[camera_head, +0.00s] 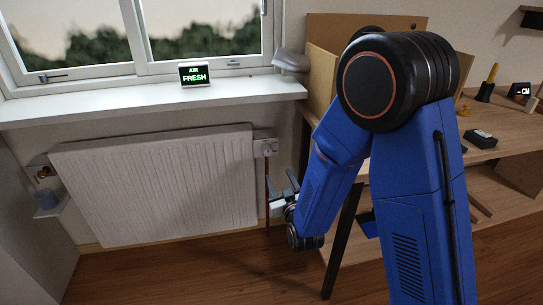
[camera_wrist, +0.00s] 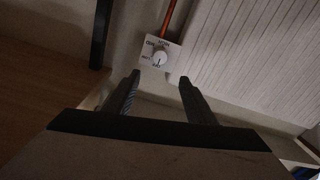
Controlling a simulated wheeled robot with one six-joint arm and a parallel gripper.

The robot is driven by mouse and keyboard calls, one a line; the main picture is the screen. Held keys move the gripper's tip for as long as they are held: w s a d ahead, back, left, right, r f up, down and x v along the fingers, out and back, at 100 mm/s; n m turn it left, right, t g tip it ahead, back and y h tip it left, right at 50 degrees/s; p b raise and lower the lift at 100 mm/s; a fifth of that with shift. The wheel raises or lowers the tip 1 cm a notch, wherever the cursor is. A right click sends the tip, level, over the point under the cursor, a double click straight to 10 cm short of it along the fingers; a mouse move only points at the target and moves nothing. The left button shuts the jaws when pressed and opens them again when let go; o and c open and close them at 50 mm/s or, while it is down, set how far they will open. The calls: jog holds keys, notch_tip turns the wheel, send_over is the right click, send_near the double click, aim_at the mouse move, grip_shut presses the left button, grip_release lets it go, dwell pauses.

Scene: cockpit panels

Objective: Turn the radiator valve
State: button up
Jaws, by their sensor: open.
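The radiator valve is a small white plate with a round knob (camera_head: 266,147) at the upper right corner of the white radiator (camera_head: 160,185). In the wrist view the knob (camera_wrist: 159,58) has a pointer and dark labels around it, too small to read surely. My gripper (camera_head: 281,183) is below and slightly right of the valve in the head view. In the wrist view my gripper (camera_wrist: 160,77) is open and empty, its two dark fingers spread. The knob shows beyond the fingertips, between their lines, and looks untouched.
A copper pipe (camera_wrist: 169,18) runs from the valve plate. A wooden desk (camera_head: 400,165) with a dark leg (camera_head: 343,240) stands close on the right. The windowsill (camera_head: 150,100) juts out above the radiator and carries a small display (camera_head: 194,75) reading "AIR FRESH". Wooden floor lies below.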

aim_at(268, 153)
jog(key=x, duration=1.7)
jog(key=shift+s, duration=0.1)
jog(key=c, duration=1)
